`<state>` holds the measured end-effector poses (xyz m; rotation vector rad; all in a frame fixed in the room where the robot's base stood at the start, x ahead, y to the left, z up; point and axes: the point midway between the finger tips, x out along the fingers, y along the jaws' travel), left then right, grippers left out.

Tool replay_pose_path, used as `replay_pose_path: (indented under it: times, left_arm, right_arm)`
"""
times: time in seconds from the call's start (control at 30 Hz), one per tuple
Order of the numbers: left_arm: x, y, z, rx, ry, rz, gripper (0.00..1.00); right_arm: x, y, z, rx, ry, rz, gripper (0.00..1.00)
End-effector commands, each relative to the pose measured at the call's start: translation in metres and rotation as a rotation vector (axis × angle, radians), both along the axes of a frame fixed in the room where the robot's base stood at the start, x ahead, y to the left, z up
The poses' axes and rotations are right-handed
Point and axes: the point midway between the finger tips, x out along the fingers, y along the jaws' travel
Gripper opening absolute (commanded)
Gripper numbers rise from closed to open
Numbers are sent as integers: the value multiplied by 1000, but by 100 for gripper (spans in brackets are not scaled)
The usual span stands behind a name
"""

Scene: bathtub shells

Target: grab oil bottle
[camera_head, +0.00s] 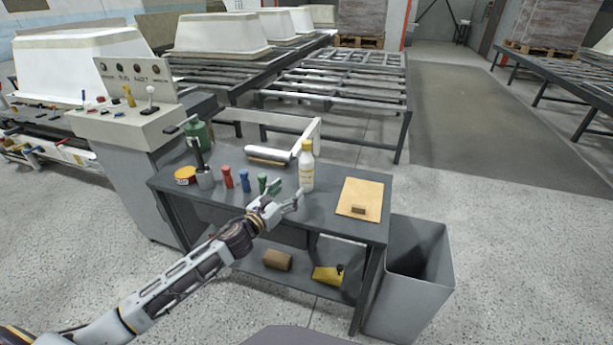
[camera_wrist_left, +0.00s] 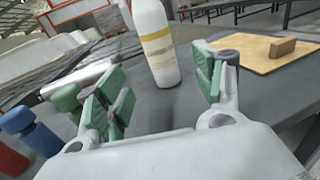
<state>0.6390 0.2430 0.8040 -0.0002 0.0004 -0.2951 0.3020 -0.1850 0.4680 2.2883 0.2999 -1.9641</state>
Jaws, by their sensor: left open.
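The oil bottle (camera_head: 307,168), pale with a yellow cap and a label, stands upright on the dark workbench (camera_head: 340,222). In the left wrist view the bottle (camera_wrist_left: 155,42) stands beyond and between the open fingers, with its top cut off by the frame edge. My left gripper (camera_head: 287,200) is open and empty, at the bench's front edge just short of the bottle. Its green finger pads (camera_wrist_left: 160,90) show on both sides in the left wrist view, apart from the bottle. My right gripper is not in view.
A paint roller (camera_head: 268,153) lies behind. A tan board with a block (camera_head: 359,210) lies right. A grey bin (camera_head: 415,275) stands beside the bench.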

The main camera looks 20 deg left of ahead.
Motion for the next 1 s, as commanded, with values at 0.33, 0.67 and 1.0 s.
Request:
replay_pose_path:
  times: [0.33,0.67,1.0]
  left_arm:
    - [22,-7,0,-1,-1,0,68]
    - [44,-13,0,0,-1,0,68]
    - [56,-18,0,0,0,-1,68]
  right_arm:
    - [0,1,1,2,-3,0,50]
    - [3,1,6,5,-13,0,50]
    - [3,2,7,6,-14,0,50]
